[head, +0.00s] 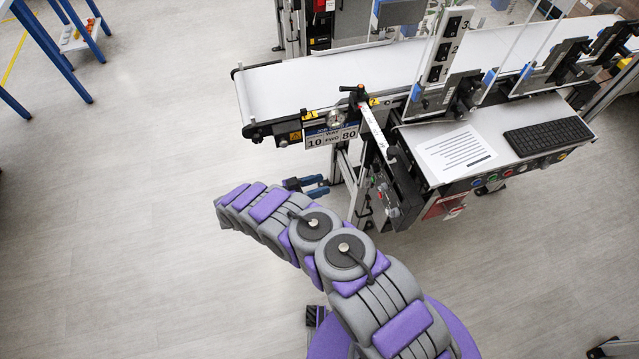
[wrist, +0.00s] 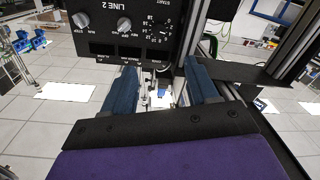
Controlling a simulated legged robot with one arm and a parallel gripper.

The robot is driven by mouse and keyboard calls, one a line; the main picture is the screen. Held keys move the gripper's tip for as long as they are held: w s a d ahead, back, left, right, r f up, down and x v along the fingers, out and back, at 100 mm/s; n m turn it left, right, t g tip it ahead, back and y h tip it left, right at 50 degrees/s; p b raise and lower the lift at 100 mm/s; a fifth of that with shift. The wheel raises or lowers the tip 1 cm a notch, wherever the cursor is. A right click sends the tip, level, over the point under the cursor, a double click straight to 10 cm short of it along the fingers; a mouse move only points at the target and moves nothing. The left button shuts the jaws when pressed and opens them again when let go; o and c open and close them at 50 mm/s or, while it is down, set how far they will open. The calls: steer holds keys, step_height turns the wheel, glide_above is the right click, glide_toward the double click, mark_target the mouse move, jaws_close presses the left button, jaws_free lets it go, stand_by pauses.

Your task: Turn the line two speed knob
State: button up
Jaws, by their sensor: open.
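A black control panel (wrist: 108,44) marked LINE 2 fills the upper left of the wrist view. It has a pale knob (wrist: 80,20) at the left, another pale knob (wrist: 124,24) under the LINE 2 label, and a numbered dial (wrist: 162,28) at the right. The panel's top is cut off, and I cannot tell for sure which control is the speed knob. My gripper (wrist: 163,78) is open, its two blue fingers apart below the dial, with nothing between them. In the head view my gripper (head: 308,186) is beside the conveyor's frame, left of its legs.
The white belt conveyor (head: 290,88) runs across the back. A desk shelf with a paper (head: 456,152) and a keyboard (head: 548,136) stands at the right, with coloured buttons (head: 492,178) on its front. A blue-legged frame (head: 52,45) is far left. The left floor is clear.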

steer(key=m+g+b, duration=0.2)
steer(key=m+b, duration=0.3)
steer(key=b, duration=0.1)
glide_toward(372, 169)
steer(key=shift+h, duration=0.3)
steer(key=x, duration=0.5)
steer(key=f+x, duration=0.1)
steer(key=x, duration=0.2)
steer(key=shift+c, duration=0.3)
steer(key=shift+a, duration=0.1)
steer(key=c, duration=1)
steer(key=shift+w+m+p, duration=0.1)
steer(key=shift+m+p, duration=0.2)
steer(key=shift+p, duration=0.3)
steer(key=shift+t, duration=0.3)
